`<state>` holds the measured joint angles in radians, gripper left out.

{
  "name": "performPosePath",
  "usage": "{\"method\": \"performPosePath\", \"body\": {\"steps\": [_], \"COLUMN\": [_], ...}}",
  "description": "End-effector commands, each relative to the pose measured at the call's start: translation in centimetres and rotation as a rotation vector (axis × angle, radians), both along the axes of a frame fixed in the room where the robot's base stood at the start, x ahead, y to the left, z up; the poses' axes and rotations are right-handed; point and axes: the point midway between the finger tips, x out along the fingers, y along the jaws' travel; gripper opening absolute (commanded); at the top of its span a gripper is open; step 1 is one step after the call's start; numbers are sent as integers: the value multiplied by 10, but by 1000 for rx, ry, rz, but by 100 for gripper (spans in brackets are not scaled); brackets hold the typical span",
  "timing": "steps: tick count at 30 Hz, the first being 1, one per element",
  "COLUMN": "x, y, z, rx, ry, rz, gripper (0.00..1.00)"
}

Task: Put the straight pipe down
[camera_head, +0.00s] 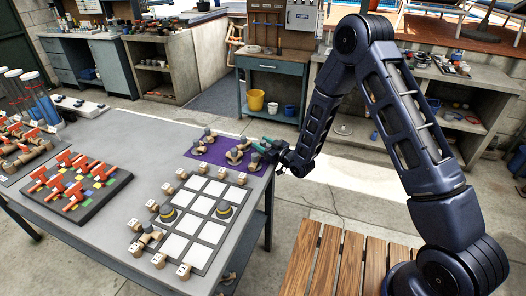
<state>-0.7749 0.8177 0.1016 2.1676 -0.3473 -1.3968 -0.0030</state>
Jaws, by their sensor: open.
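A purple mat (201,152) lies at the far right corner of the grey table (120,212). Several tan pipe fittings (235,157) with grey parts rest on it. My gripper (262,149) is low over the mat's right edge, its green-tinged fingers open beside the rightmost fittings. I cannot tell which small tan piece is the straight pipe, or whether one touches the fingers; the view is too small there.
A grid board (191,245) with white squares, two dark, yellow-ringed pieces and labelled tan pieces around it lies in front. A dark tray (107,194) of red-handled valves is at left. A slatted wooden bench (340,262) stands right of the table.

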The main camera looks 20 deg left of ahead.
Motion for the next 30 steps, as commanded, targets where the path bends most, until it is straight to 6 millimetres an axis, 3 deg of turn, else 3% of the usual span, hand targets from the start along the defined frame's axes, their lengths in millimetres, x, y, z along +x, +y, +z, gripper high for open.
{"method": "performPosePath", "body": {"steps": [2, 10, 22, 30], "x": [0, 0, 0, 1], "y": [0, 0, 0, -1], "z": [0, 0, 8, 49], "rx": [0, 0, 2, 3], "ry": [0, 0, -2, -2], "rz": [0, 0, 0, -1], "gripper": [49, 0, 0, 0]}}
